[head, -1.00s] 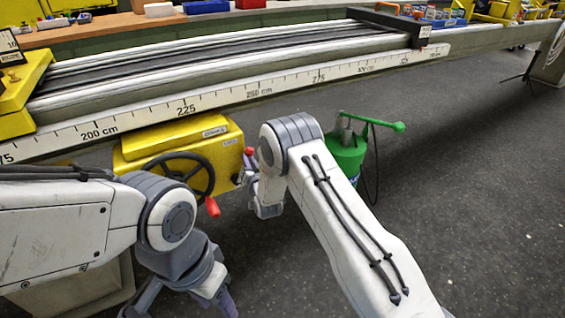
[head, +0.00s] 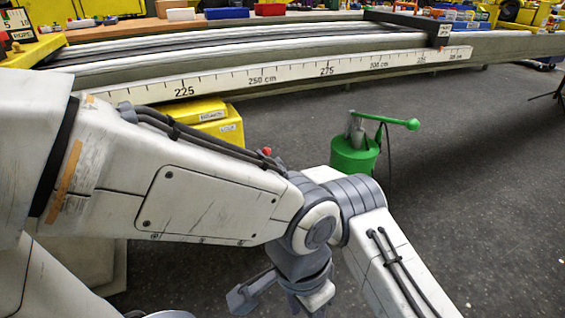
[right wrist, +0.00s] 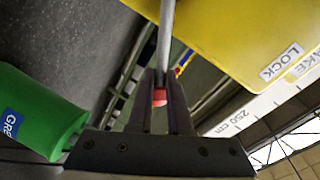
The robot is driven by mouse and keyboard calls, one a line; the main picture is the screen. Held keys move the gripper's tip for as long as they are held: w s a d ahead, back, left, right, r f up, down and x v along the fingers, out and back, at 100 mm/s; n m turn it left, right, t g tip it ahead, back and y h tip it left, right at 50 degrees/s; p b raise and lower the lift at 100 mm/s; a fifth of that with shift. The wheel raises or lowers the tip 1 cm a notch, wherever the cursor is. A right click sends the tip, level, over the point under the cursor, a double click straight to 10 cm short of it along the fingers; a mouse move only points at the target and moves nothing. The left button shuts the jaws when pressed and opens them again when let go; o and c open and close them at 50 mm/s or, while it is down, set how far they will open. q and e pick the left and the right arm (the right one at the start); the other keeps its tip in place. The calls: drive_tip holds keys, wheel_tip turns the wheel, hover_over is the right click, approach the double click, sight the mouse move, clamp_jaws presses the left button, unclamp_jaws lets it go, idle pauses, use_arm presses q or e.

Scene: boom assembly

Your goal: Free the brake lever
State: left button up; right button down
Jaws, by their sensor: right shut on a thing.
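The yellow brake box (head: 205,112) shows in the head view under the ruler beam, with a LOCK label; my left arm covers its lower part. In the right wrist view the yellow box (right wrist: 235,35) fills the upper right. A thin metal lever (right wrist: 166,35) runs down in front of it to a red end (right wrist: 159,97) between the fingers. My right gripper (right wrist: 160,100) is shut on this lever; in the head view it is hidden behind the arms. A red knob (head: 267,151) shows just above my left arm. My left gripper (head: 275,300) hangs low, partly cut off; its opening is unclear.
A green grease can (head: 355,155) with a pump handle stands on the floor right of the box; it also shows in the right wrist view (right wrist: 35,115). The long beam with its ruler (head: 300,75) crosses behind. Open grey floor lies to the right.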

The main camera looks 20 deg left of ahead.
use_arm(q)
drive_tip(key=shift+d+f, duration=0.2)
drive_tip(key=shift+d, duration=0.15)
use_arm(e)
drive_tip(key=shift+w+d+r, duration=0.2)
drive_tip(key=shift+w+d, duration=0.05)
drive_tip(key=shift+w, duration=0.05)
drive_tip(key=c, duration=0.8)
unclamp_jaws()
drive_tip(key=shift+c, duration=0.2)
use_arm(q)
drive_tip(key=shift+w, duration=0.1)
use_arm(e)
drive_tip(key=shift+a+f, duration=0.1)
drive_tip(key=shift+f, duration=0.05)
drive_tip(key=shift+s, duration=0.1)
